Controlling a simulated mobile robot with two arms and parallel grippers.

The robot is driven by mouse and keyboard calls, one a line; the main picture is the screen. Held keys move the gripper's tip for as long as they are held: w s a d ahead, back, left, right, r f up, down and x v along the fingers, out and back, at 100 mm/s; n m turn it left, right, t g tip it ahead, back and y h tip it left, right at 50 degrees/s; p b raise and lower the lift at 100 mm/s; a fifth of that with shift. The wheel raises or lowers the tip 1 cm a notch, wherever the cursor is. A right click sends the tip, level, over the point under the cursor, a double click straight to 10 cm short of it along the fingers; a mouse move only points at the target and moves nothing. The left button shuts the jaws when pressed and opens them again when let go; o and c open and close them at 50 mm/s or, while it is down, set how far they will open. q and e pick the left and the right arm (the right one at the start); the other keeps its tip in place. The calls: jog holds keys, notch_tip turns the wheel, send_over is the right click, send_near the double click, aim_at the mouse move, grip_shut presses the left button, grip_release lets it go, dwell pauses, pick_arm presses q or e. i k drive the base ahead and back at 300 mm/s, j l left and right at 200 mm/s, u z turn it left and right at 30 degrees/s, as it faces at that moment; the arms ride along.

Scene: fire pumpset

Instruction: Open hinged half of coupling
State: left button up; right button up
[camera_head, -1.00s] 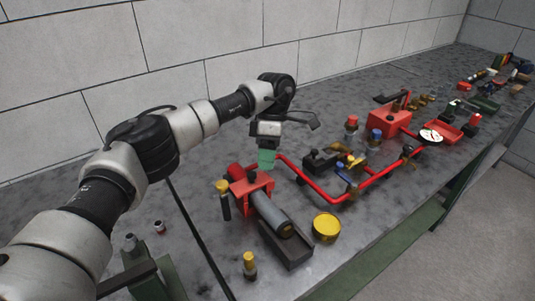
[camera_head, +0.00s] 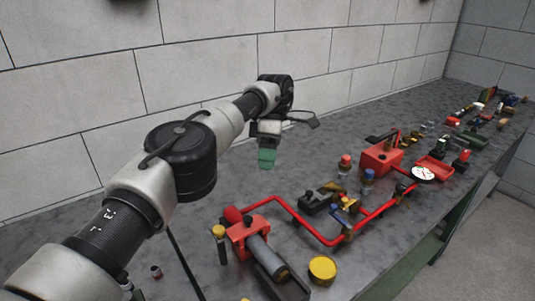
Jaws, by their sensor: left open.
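My left gripper (camera_head: 267,158) has green fingertips and hangs open and empty above the bench, behind and above the red pump parts. A red bracket (camera_head: 240,240) with a grey cylinder (camera_head: 267,256) sits below it, with a clear gap between. A red rounded part (camera_head: 232,214) is at the cylinder's far end. I cannot tell for sure which part is the coupling or its hinged half. A dark clamp-like part with brass pieces (camera_head: 318,200) lies farther right, inside the red pipe loop. My right gripper is not in view.
A red pipe (camera_head: 310,232) bends across the grey bench (camera_head: 205,262). A yellow round can (camera_head: 322,270) stands near the front edge. A red box (camera_head: 380,158), a white gauge (camera_head: 423,173) and a red tray (camera_head: 437,167) are farther right. A block wall (camera_head: 200,60) runs behind.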

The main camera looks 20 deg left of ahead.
aim_at(250, 225)
jog(key=k+l, duration=0.2)
jog(key=k, duration=0.3)
jog(key=k+l, duration=0.2)
jog(key=k, duration=0.25)
jog(key=k+l, duration=0.2)
jog(key=k, duration=0.3)
